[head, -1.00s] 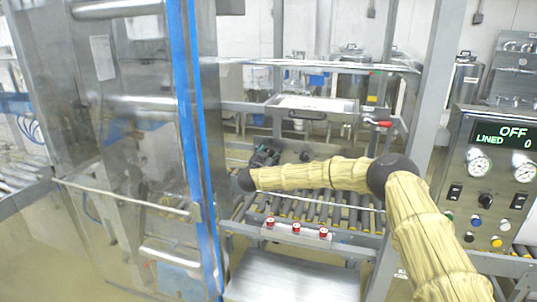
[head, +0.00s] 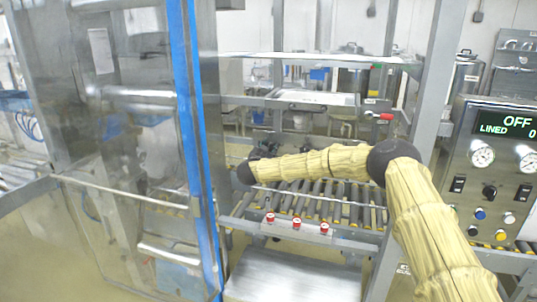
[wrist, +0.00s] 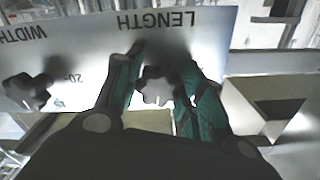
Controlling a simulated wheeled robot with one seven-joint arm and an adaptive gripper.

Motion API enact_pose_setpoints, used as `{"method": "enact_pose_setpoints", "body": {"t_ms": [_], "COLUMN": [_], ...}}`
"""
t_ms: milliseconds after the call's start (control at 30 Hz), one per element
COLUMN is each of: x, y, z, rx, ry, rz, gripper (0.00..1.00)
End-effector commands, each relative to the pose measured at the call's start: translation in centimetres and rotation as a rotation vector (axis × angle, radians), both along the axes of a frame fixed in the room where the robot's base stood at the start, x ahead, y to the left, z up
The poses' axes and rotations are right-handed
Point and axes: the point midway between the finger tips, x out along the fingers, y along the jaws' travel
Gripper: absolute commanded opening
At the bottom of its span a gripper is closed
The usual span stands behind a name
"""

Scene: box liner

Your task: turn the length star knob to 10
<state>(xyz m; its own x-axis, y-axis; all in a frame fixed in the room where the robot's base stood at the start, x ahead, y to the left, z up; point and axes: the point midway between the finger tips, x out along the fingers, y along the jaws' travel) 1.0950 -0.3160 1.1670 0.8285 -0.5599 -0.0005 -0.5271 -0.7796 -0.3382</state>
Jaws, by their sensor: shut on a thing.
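The length star knob (wrist: 157,88) is dark and lobed, on a pale panel (wrist: 225,42) below the upside-down word LENGTH in the wrist view. A small white mark shows on its lower side. My gripper (wrist: 164,68) is shut on this knob, with one green-and-black finger at each side. The length scale and its numbers are hidden by the fingers, so I cannot read the setting. In the head view my gripper (head: 265,148) is small and dark at the end of my arm, and the knob cannot be made out there.
A second star knob (wrist: 27,90), labelled WIDTH, is left of my gripper in the wrist view. In the head view, a clear door with blue edging (head: 190,130) stands left, rollers (head: 335,205) lie below my arm, and a control panel (head: 495,170) reading OFF stands right.

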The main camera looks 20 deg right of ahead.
Motion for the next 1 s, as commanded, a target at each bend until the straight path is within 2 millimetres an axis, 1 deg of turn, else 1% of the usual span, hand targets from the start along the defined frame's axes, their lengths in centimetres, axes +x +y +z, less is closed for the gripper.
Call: {"method": "enact_pose_setpoints", "body": {"t_ms": [33,67,567,1000], "x": [0.03,0.02,0.06,0.10], "y": [0.10,0.08,0.09,0.14], "z": [-0.49,-0.55,-0.51,-0.65], "rx": [0.018,0.031,0.297,0.614], "ry": [-0.017,-0.025,-0.203,-0.416], "rz": [0.002,0.001,0.000,-0.001], "gripper": [0.15,0.15,0.15,0.15]}}
